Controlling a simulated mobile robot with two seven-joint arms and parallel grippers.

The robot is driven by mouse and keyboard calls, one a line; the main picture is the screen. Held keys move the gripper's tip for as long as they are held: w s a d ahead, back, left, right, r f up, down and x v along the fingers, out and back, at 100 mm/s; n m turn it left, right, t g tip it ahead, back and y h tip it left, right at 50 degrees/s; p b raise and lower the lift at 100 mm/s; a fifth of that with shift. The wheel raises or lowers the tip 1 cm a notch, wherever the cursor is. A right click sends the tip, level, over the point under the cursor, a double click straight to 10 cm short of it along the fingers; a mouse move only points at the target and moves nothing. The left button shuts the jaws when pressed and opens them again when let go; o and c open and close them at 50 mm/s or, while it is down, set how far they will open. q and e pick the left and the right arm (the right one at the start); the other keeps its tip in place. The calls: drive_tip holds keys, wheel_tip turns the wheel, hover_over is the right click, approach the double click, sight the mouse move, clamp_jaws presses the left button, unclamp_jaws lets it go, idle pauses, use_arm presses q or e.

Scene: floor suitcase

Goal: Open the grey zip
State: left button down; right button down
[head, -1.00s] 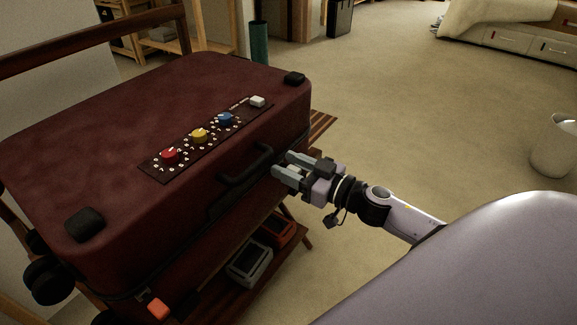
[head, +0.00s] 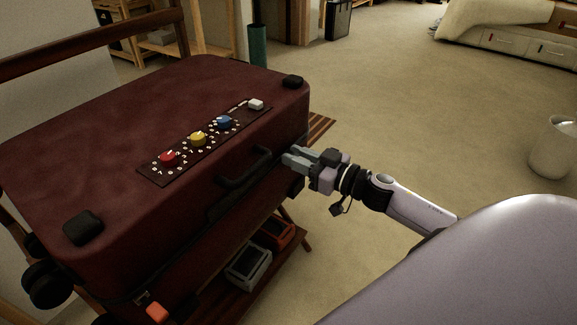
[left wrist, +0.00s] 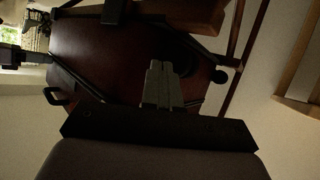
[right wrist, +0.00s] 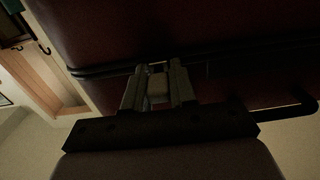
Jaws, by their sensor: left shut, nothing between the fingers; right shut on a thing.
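The dark red suitcase (head: 150,100) lies flat on a wooden rack, with a black handle (head: 243,167) on its front side. My right gripper (head: 289,158) is at the front side's seam, to the right of the handle near the right corner. In the right wrist view my right gripper (right wrist: 157,70) is shut on a small grey block, which looks like the grey zip (right wrist: 157,88), beside the dark seam line. The zip is hidden by the fingers in the head view. My left gripper (left wrist: 162,72) shows only in the left wrist view, shut and empty, with the suitcase beyond it.
An orange tag (head: 157,312) hangs at the suitcase's near left corner. The top carries a panel with red (head: 168,158), yellow (head: 198,139) and blue (head: 224,123) knobs. Boxes (head: 249,266) sit on the rack's lower shelf.

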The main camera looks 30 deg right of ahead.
drive_tip(key=w+d, duration=0.1)
drive_tip(key=d, duration=0.2)
drive_tip(key=w+d, duration=0.1)
drive_tip(key=d, duration=0.2)
drive_tip(key=w+d, duration=0.1)
drive_tip(key=d, duration=0.2)
drive_tip(key=shift+w+b, duration=0.3)
drive_tip(key=shift+w, duration=0.05)
use_arm(q)
drive_tip(key=shift+d+f, duration=0.15)
drive_tip(key=shift+f, duration=0.05)
use_arm(e)
drive_tip(key=shift+d, duration=0.3)
drive_tip(key=shift+w+r, duration=0.1)
drive_tip(key=c, duration=1)
unclamp_jaws()
use_arm(q)
drive_tip(key=shift+w+d, duration=0.1)
drive_tip(key=shift+r, duration=0.1)
drive_tip(key=shift+s+a+y+p, duration=0.25)
drive_tip(key=shift+a+p, duration=0.25)
drive_tip(key=shift+p, duration=0.1)
drive_tip(key=shift+s+a+y+p, duration=0.2)
drive_tip(key=shift+a+y+p, duration=0.05)
drive_tip(key=shift+a+p, duration=0.3)
use_arm(e)
approach(308, 130)
drive_tip(key=shift+s+d, duration=0.15)
drive_tip(key=shift+s, duration=0.15)
